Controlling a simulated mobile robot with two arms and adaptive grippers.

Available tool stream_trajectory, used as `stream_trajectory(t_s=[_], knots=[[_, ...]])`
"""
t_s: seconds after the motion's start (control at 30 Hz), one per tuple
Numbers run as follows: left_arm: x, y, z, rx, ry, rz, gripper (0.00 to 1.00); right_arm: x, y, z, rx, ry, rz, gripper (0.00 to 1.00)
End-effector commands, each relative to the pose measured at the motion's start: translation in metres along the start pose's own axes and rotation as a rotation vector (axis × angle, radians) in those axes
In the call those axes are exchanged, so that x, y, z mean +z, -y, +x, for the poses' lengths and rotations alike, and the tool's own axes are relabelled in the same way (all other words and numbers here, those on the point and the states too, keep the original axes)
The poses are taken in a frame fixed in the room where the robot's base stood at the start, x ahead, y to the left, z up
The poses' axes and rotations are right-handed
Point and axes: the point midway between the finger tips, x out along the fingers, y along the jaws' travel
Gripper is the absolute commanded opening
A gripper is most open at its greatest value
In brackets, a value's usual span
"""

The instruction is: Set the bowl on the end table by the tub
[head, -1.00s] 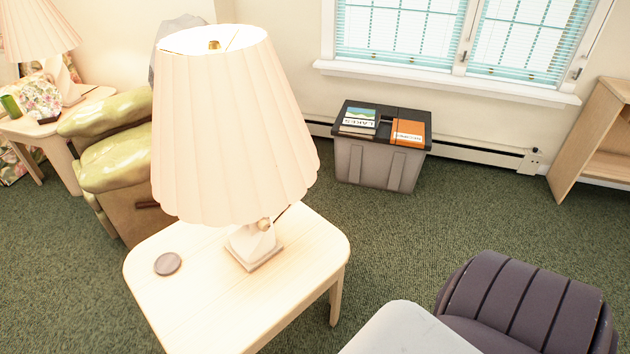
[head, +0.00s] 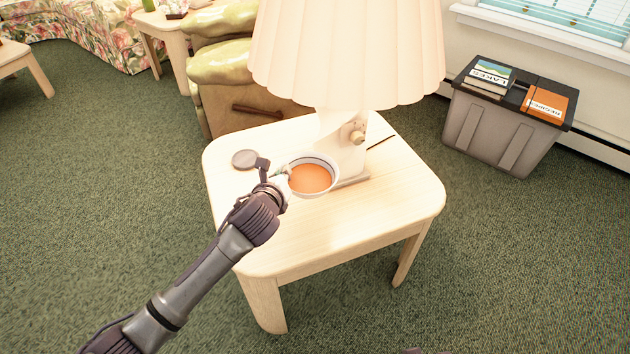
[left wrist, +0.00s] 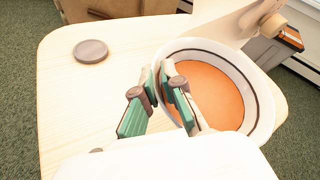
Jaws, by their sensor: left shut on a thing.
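A white bowl (head: 329,190) with a dark line inside the rim and an orange inside is over the pale wooden end table (head: 350,235), in front of the lamp base. My left gripper (head: 284,174) is shut on the bowl's near-left rim. In the left wrist view, the green-padded fingers (left wrist: 162,84) pinch the wall of the bowl (left wrist: 262,108). The bowl looks about level; I cannot tell whether its bottom touches the tabletop. The grey tub (head: 497,135) with a dark lid stands on the floor to the right, by the wall.
A lamp (head: 345,55) with a pleated shade stands on the table's back part, close behind the bowl. A round grey disc (head: 244,159) lies left of the bowl. The table's front and right are bare. A green-cushioned chair (head: 225,60) is behind.

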Motion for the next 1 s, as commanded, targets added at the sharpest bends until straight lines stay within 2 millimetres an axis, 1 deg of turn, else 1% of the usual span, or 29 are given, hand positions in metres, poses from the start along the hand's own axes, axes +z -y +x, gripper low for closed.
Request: stream_trajectory(t_s=[0.03, 0.13, 0.23, 0.27, 0.37, 0.6, 0.7, 0.8, 0.93, 1.0], knots=[[0.001, 0.002, 0.005, -0.004, 0.003, 0.001, 0.00, -0.001, 0.000, -0.001, 0.001, -0.003, 0.000, 0.40], [0.002, 0.003, 0.007, -0.004, 0.001, 0.001, 0.00, -0.003, -0.001, -0.005, 0.001, -0.004, 0.001, 0.40], [0.000, -0.007, 0.006, -0.001, 0.000, 0.002, 0.00, -0.005, -0.001, -0.009, 0.002, -0.008, 0.001, 0.40], [-0.001, -0.012, 0.005, 0.000, -0.001, 0.002, 0.00, -0.006, -0.001, -0.011, 0.002, -0.010, 0.001, 0.40], [-0.007, -0.036, 0.002, 0.002, -0.001, 0.004, 0.00, -0.011, -0.002, -0.021, 0.003, -0.017, 0.002, 0.40], [-0.018, -0.098, -0.008, 0.000, 0.000, 0.003, 0.00, -0.021, -0.003, -0.059, 0.006, -0.039, 0.006, 0.40], [-0.021, -0.119, -0.011, 0.000, 0.000, 0.004, 0.00, -0.023, -0.004, -0.073, 0.008, -0.045, 0.007, 0.40], [-0.023, -0.131, -0.013, -0.003, 0.001, 0.002, 0.00, -0.024, -0.004, -0.083, 0.008, -0.048, 0.007, 0.40], [-0.028, -0.132, -0.011, -0.005, 0.002, 0.000, 0.00, -0.024, -0.004, -0.092, 0.009, -0.053, 0.008, 0.40], [-0.033, -0.135, -0.009, -0.005, 0.001, 0.000, 0.00, -0.025, -0.005, -0.099, 0.010, -0.057, 0.008, 0.40]])
